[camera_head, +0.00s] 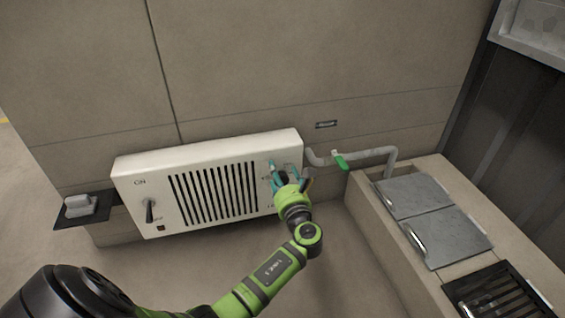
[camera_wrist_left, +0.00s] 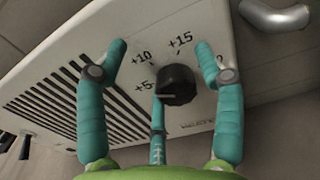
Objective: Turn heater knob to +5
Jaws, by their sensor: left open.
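The white heater (camera_head: 210,182) is fixed low on the wall, with a dark vent grille in its middle. Its black round knob (camera_wrist_left: 177,84) shows in the left wrist view, with the marks +5, +10 and +15 printed around it. A pale line on the knob points left, a little below the +5 mark. My left gripper (camera_head: 279,174) is at the right end of the heater in the head view, its teal fingers hiding most of the knob there. In the left wrist view its fingers (camera_wrist_left: 160,62) are spread around the knob. I cannot tell whether they touch it.
A lever switch (camera_head: 149,211) is on the heater's left end. A grey pipe with a green-handled valve (camera_head: 341,161) runs right of the heater. A ledge with grey lids (camera_head: 447,236) stands at the right. A small dark shelf (camera_head: 70,217) is at the left.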

